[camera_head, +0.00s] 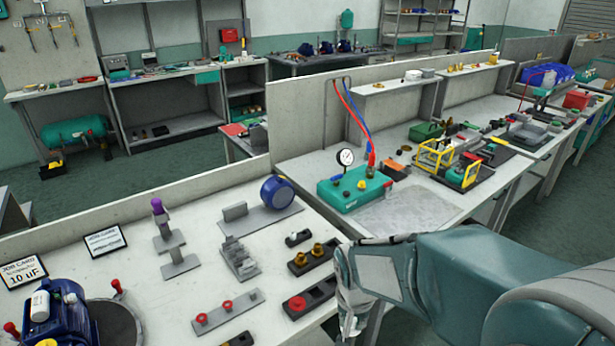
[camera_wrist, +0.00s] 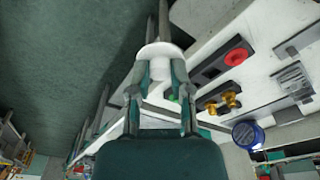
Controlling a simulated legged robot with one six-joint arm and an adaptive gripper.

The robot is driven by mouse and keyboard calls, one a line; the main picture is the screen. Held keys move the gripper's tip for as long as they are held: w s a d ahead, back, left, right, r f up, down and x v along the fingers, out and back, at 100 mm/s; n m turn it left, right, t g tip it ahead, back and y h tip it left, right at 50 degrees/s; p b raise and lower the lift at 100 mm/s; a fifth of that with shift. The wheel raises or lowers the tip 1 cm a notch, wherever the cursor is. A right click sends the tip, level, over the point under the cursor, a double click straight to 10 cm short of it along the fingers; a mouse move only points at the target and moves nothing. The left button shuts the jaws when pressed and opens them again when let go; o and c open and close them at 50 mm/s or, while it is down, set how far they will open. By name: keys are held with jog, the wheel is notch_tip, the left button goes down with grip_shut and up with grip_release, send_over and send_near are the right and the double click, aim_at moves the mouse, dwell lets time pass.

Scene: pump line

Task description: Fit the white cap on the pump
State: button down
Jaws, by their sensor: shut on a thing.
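My gripper (camera_wrist: 160,75) is shut on a white piece, the white cap (camera_wrist: 159,52), which shows between and beyond its fingertips in the wrist view. In the head view my gripper (camera_head: 352,322) is at the bench's front edge, lower middle, where the cap is hard to make out. The blue pump (camera_head: 72,318) stands at the lower left of the bench, far to the left of my gripper. A white cylinder (camera_head: 40,306) shows on its near left side. The pump's lower part is cut off by the picture edge.
A dark block with a red button (camera_head: 298,303) and brass fittings (camera_head: 318,250) lie left of my gripper. A grey plate with red knobs (camera_head: 228,308), a stepped grey block (camera_head: 236,260) and a purple-topped stand (camera_head: 160,212) lie between gripper and pump. Job cards (camera_head: 105,240) stand behind.

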jog(key=w+d+f+n, duration=0.1)
jog(key=w+d+f, duration=0.2)
jog(key=w+f, duration=0.3)
jog(key=w+d+f+n, duration=0.2)
jog(key=w+d+f, duration=0.2)
jog(key=w+f, duration=0.3)
jog(key=shift+w, duration=0.55)
jog(key=shift+d, duration=0.1)
